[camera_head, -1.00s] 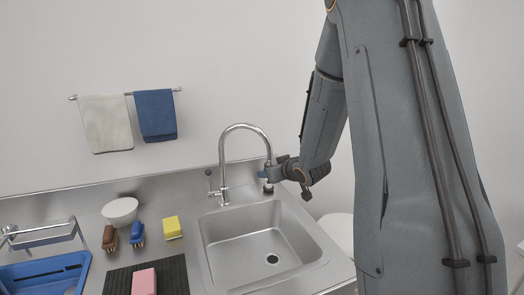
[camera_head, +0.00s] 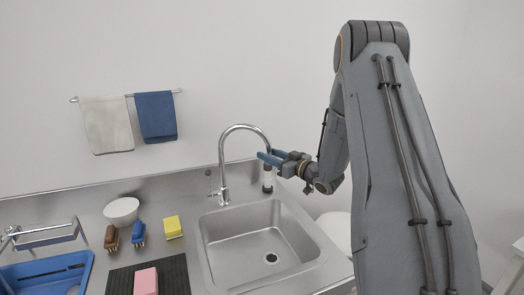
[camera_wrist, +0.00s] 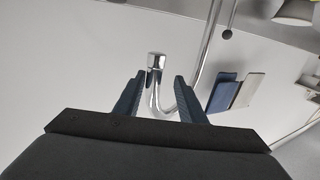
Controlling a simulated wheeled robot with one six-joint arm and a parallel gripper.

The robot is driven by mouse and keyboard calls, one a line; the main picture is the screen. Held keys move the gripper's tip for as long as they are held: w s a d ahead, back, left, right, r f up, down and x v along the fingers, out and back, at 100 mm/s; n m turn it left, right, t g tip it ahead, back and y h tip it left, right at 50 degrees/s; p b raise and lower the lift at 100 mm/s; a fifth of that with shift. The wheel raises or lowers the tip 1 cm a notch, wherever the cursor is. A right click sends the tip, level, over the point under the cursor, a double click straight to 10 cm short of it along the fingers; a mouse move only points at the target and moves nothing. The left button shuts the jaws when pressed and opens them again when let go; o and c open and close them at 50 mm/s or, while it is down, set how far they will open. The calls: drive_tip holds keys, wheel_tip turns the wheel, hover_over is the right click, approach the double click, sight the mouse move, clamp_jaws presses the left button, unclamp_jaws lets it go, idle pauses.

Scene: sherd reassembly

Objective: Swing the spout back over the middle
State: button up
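The chrome gooseneck spout (camera_head: 244,126) rises from the back of the steel sink (camera_head: 258,240). It arches to the right, so its end hangs toward the basin's back right corner. My gripper (camera_head: 268,156) is at the downward end of the spout, coming from the right. In the wrist view the two blue fingers are apart, and the spout's end (camera_wrist: 156,62) appears between them, with the curve of the pipe farther off. My gripper (camera_wrist: 157,78) is open; whether a finger touches the pipe cannot be told.
A yellow sponge (camera_head: 173,227), blue brush (camera_head: 138,231), brown brush (camera_head: 111,238) and white bowl (camera_head: 121,211) stand left of the sink. A pink block (camera_head: 146,281) sits on a dark mat (camera_head: 178,275). Towels hang on the wall. The basin is empty.

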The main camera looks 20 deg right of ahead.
drive_tip(key=p+x, duration=0.1)
drive_tip(key=x, duration=0.3)
drive_tip(key=shift+w+a, duration=0.1)
drive_tip(key=shift+w, duration=0.05)
drive_tip(key=shift+c, duration=0.2)
clamp_jaws()
